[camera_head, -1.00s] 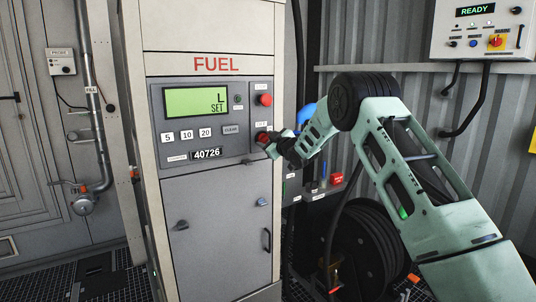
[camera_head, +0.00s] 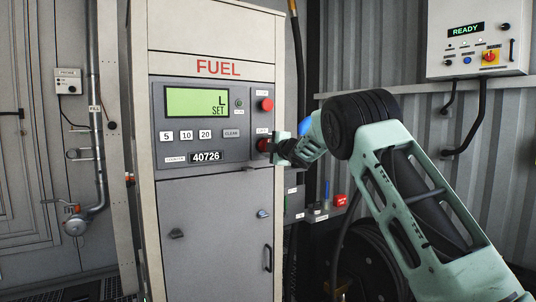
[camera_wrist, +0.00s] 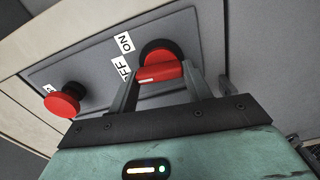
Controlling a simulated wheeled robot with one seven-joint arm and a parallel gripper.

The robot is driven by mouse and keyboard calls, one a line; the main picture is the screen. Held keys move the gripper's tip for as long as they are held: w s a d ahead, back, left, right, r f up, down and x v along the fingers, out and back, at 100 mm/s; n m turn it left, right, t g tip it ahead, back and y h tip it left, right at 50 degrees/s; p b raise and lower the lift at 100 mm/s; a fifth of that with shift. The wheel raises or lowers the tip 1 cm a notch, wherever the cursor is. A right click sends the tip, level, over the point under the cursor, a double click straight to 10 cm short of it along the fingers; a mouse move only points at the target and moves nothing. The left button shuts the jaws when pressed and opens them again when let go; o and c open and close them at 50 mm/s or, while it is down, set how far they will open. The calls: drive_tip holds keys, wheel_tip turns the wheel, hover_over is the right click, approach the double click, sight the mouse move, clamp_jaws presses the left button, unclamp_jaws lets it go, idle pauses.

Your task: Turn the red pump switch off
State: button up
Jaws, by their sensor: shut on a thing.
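The red pump switch (camera_wrist: 158,62) is a round red knob with a raised grip bar, on the grey panel of the fuel pump (camera_head: 210,67). In the wrist view, an ON label (camera_wrist: 125,43) and a partly covered OFF label (camera_wrist: 121,70) sit left of it. My gripper (camera_wrist: 160,80) has one finger on each side of the knob's bar and is shut on it. In the head view, the switch (camera_head: 262,145) shows at the panel's lower right, partly hidden by my gripper (camera_head: 270,148). The pump display (camera_head: 198,102) reads "L SET".
A second red button (camera_head: 267,105) sits above the switch; it also shows left of my gripper in the wrist view (camera_wrist: 62,101). A control box (camera_head: 478,40) reading READY hangs on the right wall. A hose reel (camera_head: 365,265) stands right of the pump, behind my arm.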

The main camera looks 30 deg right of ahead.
drive_tip(key=shift+d+r+n+b, duration=0.1)
drive_tip(key=shift+n+b, duration=0.35)
drive_tip(key=shift+n, duration=0.05)
drive_tip(key=shift+r, duration=0.15)
drive_tip(key=o, duration=1)
drive_tip(key=s+b, duration=0.1)
drive_tip(key=s, duration=0.4)
drive_tip(key=s+b, duration=0.1)
drive_tip(key=s, duration=0.5)
drive_tip(key=s+b, duration=0.1)
drive_tip(key=s, duration=0.5)
drive_tip(key=shift+s+d, duration=0.2)
drive_tip(key=shift+d, duration=0.1)
